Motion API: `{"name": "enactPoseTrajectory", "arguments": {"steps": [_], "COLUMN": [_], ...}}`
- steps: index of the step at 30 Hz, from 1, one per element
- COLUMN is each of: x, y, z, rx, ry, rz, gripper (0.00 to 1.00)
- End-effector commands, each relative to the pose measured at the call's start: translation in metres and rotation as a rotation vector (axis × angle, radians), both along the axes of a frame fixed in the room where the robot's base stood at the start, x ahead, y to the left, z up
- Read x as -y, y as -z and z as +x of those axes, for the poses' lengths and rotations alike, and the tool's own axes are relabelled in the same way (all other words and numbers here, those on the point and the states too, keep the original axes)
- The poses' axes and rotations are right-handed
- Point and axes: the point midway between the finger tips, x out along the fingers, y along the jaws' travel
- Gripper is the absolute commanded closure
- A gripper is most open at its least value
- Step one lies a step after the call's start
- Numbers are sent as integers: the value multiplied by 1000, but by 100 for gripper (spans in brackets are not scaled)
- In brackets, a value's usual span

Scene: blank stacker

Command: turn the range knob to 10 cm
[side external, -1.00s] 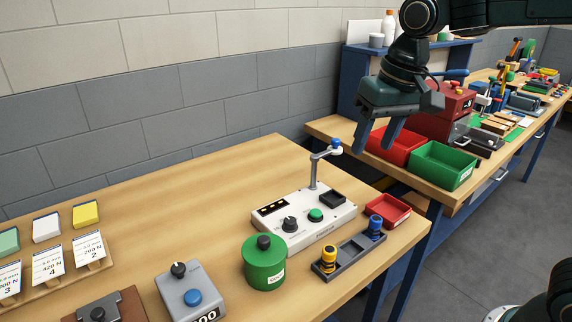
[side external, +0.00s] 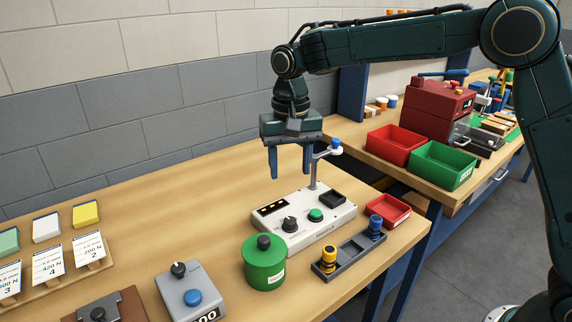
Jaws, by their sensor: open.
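A white instrument box (side external: 322,231) sits on the wooden bench. It has a small dark display (side external: 272,207), a black knob (side external: 289,224) with a pale pointer mark, and a green button (side external: 315,215). A grey box (side external: 193,296) at the front also carries a black knob (side external: 178,269), above a blue button. The scale markings are too small to read, so I cannot tell which is the range knob. My gripper (side external: 290,175) points down, open and empty, above the back of the white box and clear of both knobs.
A bent grey post (side external: 313,172) rises from the white box close to my right finger. A green canister (side external: 264,264), a dark tray with yellow and blue pieces (side external: 349,258), and a red tray (side external: 389,211) stand around. The bench behind is clear.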

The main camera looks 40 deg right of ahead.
Motion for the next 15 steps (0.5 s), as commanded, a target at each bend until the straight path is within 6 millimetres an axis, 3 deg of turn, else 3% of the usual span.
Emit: {"name": "enactPoseTrajectory", "arguments": {"steps": [8, 15], "x": [0, 0], "y": [5, 25], "z": [0, -1], "rx": [-1, -4], "ry": [0, -1], "rz": [-1, -1], "gripper": [49, 49]}}
